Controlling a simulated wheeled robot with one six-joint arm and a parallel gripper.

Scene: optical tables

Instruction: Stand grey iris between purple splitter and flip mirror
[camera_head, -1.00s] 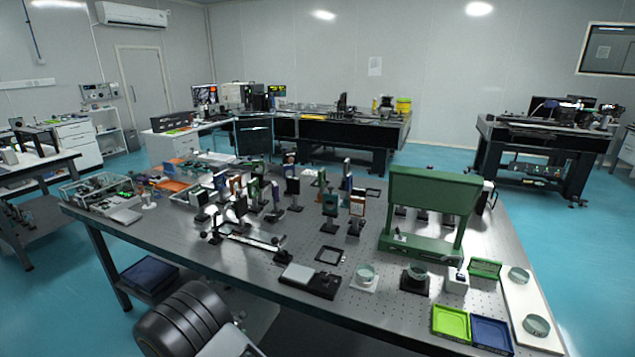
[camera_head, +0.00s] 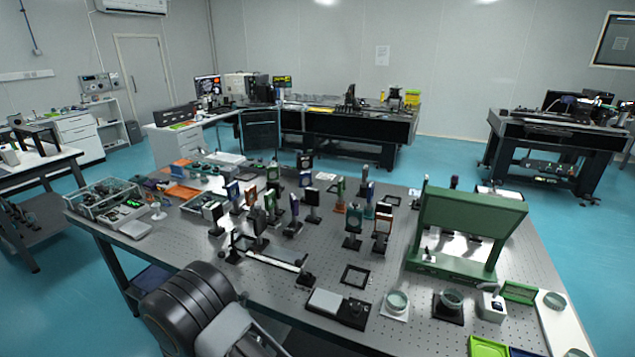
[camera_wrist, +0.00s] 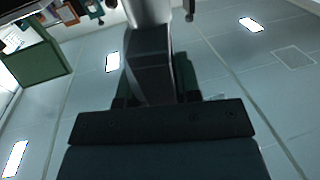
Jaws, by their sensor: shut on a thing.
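In the wrist view my gripper (camera_wrist: 150,88) is shut on a pale grey piece (camera_wrist: 148,12) at the top edge. It looks like the grey iris, but most of it is cut off or hidden. Several upright optic mounts stand grouped on the perforated table (camera_head: 330,275). A bluish-purple mount (camera_head: 294,212) stands among them. I cannot tell for sure which mounts are the purple splitter and the flip mirror.
A green frame (camera_head: 468,215) stands at the right of the table. A rail (camera_head: 270,260), a black square frame (camera_head: 355,275) and round dishes (camera_head: 397,300) lie along the near side. A clear box (camera_head: 105,200) is at the left. Bare table shows between the mounts and the green frame.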

